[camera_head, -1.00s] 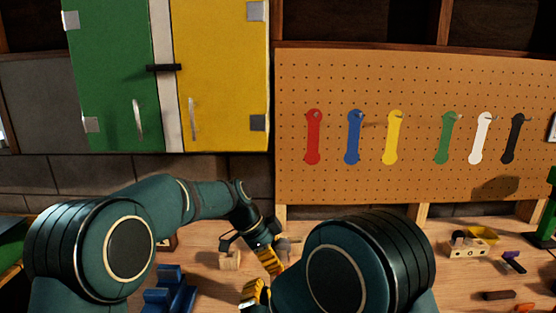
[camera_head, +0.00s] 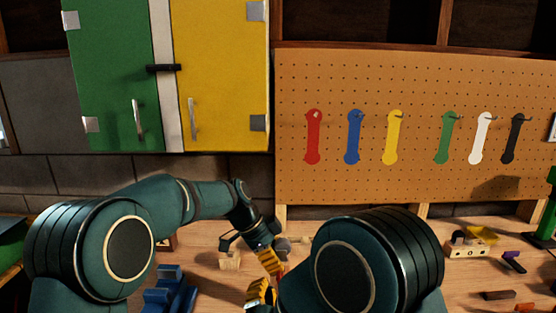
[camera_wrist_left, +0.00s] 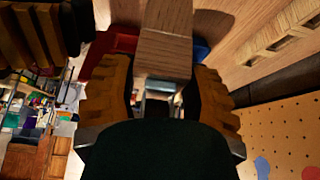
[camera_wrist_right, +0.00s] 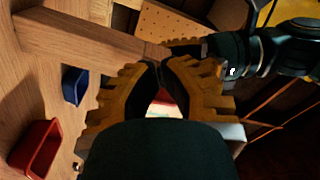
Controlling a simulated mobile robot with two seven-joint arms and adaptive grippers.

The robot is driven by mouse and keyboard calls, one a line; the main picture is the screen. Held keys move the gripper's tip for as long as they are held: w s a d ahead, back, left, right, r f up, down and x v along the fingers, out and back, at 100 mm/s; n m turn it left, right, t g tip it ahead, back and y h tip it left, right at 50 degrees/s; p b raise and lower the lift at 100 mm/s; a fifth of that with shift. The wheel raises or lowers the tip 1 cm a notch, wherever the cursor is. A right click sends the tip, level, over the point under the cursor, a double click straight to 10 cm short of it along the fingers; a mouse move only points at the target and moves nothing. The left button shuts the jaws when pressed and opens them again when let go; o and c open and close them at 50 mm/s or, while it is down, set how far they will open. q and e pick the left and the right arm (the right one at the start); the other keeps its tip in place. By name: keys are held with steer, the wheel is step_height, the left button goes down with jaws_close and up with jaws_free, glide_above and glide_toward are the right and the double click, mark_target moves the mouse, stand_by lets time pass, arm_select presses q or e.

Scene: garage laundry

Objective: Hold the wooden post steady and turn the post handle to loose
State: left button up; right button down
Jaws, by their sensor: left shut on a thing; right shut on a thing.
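The wooden post (camera_wrist_left: 166,52) runs up from between the fingers of my left gripper (camera_wrist_left: 160,88) in the left wrist view. My left gripper is shut on it, and in the head view the gripper (camera_head: 268,261) is over the bench, above my right gripper (camera_head: 260,293). In the right wrist view the post (camera_wrist_right: 90,38) crosses from the upper left to the middle. My right gripper (camera_wrist_right: 161,66) has its fingertips close together at the post's end, shut on the post handle, which the fingers mostly hide. My left gripper is just behind it there.
A red bin (camera_wrist_right: 35,148) and a blue bin (camera_wrist_right: 75,85) stand on the wooden bench in the right wrist view. A pegboard (camera_head: 415,130) with coloured wrenches is behind.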

steer(key=shift+d+f, duration=0.3)
steer(key=shift+f, duration=0.35)
stand_by(0.5)
steer(key=shift+d+f, duration=0.15)
steer(key=shift+f, duration=0.15)
steer(key=shift+d+f, duration=0.2)
steer(key=shift+d, duration=0.1)
steer(key=shift+f, duration=0.1)
stand_by(0.4)
